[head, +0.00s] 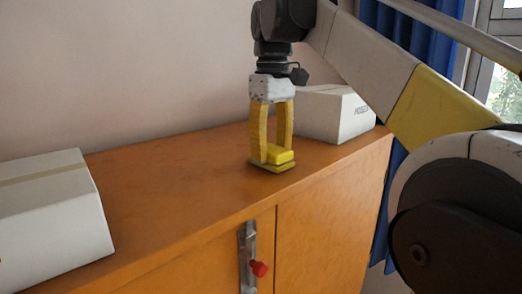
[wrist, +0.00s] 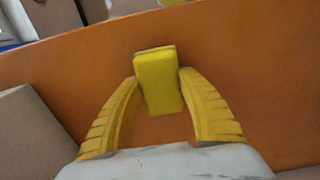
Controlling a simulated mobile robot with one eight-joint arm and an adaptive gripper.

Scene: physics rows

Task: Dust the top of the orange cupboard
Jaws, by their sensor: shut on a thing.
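The orange cupboard (head: 185,190) runs along the wall, and its flat top also fills most of the wrist view (wrist: 240,60). My gripper (head: 272,160) points down over the top, right of the middle and near the front edge. Its yellow fingers are shut on a yellow duster block (head: 281,156), which also shows between the fingertips in the wrist view (wrist: 158,80). The block's flat base appears to rest on the cupboard top; exact contact is hard to tell.
A white box (head: 50,215) stands on the top at the left. Another white box (head: 333,112) stands at the right end, just behind my gripper. The top between the left box and my gripper is clear. Blue curtains (head: 400,35) hang at right.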

